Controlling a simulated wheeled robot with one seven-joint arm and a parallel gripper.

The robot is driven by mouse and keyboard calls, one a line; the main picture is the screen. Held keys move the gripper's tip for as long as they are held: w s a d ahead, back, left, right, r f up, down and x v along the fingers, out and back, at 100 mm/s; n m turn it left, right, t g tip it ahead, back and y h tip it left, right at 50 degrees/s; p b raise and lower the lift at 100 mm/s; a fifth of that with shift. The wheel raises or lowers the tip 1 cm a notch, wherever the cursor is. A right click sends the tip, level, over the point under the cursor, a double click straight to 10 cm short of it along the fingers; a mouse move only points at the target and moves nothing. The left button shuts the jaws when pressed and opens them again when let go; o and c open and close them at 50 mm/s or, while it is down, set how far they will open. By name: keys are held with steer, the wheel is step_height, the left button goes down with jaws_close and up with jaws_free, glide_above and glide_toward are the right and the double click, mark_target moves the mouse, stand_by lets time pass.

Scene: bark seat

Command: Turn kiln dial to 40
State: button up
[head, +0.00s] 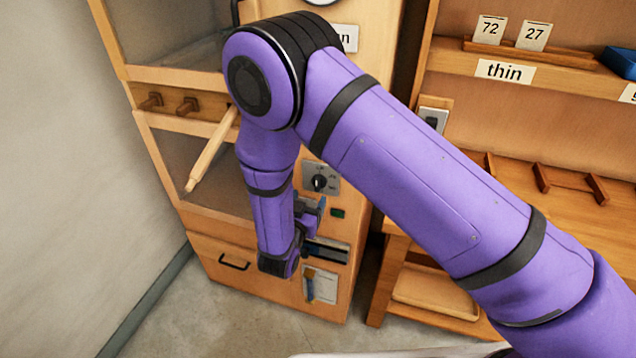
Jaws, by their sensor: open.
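The kiln dial (319,183) is a small dark round knob on a grey plate, on the front of a tall wooden cabinet (205,249). Marks around the knob are too small to read, so its setting cannot be told. My gripper (318,208) is open, just below the dial plate and close to the cabinet front. My wrist and forearm partly cover it, and the fingertips show only in part. I see nothing held in it and cannot tell whether it touches the panel.
A small green light or button (338,213) and a dark slot (327,252) lie right beside my gripper. A wooden rod (212,155) slants out at left. A drawer handle (234,262) sits low. A shelf labelled "thin" (504,72) stands at right, beside a switch (433,120).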

mark_target(317, 183)
steer(key=x, duration=0.7)
steer(key=shift+w, duration=0.15)
steer(key=c, duration=0.9)
